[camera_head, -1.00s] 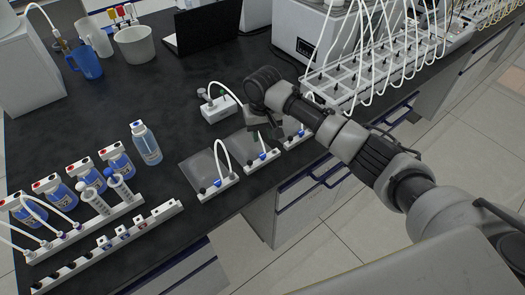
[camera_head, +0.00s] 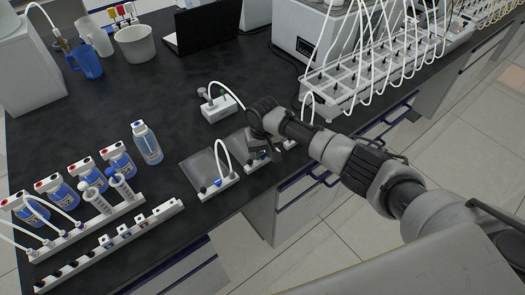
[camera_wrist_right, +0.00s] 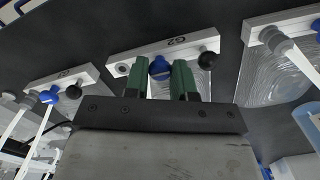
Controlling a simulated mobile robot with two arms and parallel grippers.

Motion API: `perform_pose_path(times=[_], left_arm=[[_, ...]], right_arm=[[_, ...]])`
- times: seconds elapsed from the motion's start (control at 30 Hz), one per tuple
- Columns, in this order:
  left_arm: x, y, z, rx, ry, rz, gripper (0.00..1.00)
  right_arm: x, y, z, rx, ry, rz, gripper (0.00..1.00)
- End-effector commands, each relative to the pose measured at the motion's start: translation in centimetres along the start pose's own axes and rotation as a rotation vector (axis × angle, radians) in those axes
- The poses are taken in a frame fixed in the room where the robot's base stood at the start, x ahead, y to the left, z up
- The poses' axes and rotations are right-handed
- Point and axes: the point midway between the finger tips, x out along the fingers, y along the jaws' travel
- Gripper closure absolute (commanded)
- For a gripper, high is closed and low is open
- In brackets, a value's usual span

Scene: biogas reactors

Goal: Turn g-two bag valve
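In the right wrist view, the middle white bar labelled G2 (camera_wrist_right: 190,42) carries a blue valve (camera_wrist_right: 160,68) and a black knob (camera_wrist_right: 207,60). My right gripper (camera_wrist_right: 160,76) has its two green fingers apart, one on each side of the blue valve. I cannot tell whether either finger touches it. In the head view, my right gripper (camera_head: 258,152) is over the middle bag and hides most of it and its valve. My left gripper is not in view.
A neighbouring bag with a blue valve and white tube (camera_head: 225,184) lies close on the left. Another bar (camera_wrist_right: 62,88) is on the other side. A white block (camera_head: 221,108) stands behind, and a tube rack (camera_head: 365,75) at right. The bench's front edge is close.

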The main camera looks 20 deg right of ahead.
Motion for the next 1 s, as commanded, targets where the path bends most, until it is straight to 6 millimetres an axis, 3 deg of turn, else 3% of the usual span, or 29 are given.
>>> perform_pose_path(times=[0.1,0.47,1.0], left_arm=[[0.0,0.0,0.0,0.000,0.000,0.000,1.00],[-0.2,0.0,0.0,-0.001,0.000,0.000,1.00],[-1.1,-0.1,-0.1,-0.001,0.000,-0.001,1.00]], right_arm=[[0.0,0.0,0.0,0.000,0.000,0.000,0.99],[-0.1,0.0,0.0,-0.067,0.000,-0.001,0.99],[-0.1,-0.1,0.0,-0.517,0.001,-0.001,0.99]])
